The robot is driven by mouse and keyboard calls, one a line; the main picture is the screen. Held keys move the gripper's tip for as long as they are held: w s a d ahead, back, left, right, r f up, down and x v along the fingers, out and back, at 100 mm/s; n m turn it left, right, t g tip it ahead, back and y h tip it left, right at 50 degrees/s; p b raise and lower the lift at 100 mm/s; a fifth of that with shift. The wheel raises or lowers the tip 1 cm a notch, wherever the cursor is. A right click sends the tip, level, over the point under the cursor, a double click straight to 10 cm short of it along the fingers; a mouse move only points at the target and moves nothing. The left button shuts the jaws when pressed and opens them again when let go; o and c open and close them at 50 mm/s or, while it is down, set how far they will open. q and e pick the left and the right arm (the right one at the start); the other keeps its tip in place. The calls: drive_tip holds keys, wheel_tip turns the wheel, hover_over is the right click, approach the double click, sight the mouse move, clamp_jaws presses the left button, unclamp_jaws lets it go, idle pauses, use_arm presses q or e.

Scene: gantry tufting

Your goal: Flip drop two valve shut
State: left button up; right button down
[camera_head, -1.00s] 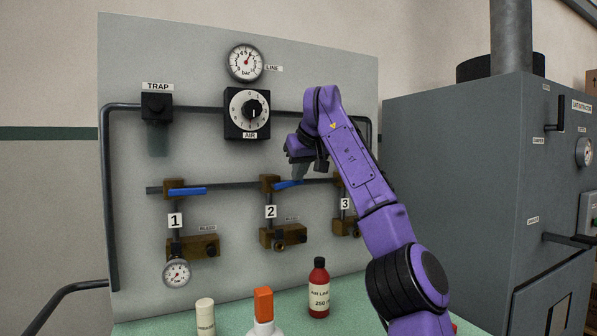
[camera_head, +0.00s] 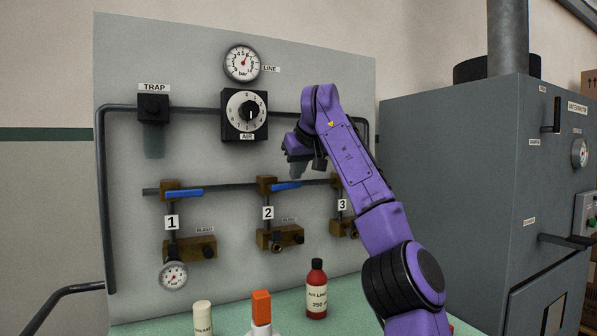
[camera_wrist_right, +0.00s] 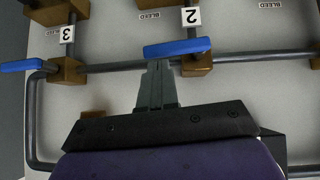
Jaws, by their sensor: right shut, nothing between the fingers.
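The drop two valve is a brass block (camera_head: 265,187) on the horizontal pipe, beside the number 2 tag. Its blue lever (camera_head: 286,186) points right, crosswise to the vertical drop pipe and nearly along the horizontal pipe. My right gripper (camera_head: 297,172) is shut and empty, just above the lever. My left gripper is not in view.
Valve one has a blue lever (camera_head: 182,193) at the left; valve three's lever (camera_wrist_right: 22,65) shows in the right wrist view. The air regulator (camera_head: 244,115) and line gauge (camera_head: 242,63) are above. Bottles, including a red one (camera_head: 316,290), stand on the green bench below.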

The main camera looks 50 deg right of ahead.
use_arm(q)
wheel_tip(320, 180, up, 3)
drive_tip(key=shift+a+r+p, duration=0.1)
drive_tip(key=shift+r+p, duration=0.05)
drive_tip(key=shift+p, duration=0.9)
use_arm(e)
drive_tip(key=w+r+v, duration=0.1)
drive_tip(key=v, duration=1.1)
drive_tip(key=shift+d+r, duration=0.2)
drive_tip(key=shift+d, duration=0.1)
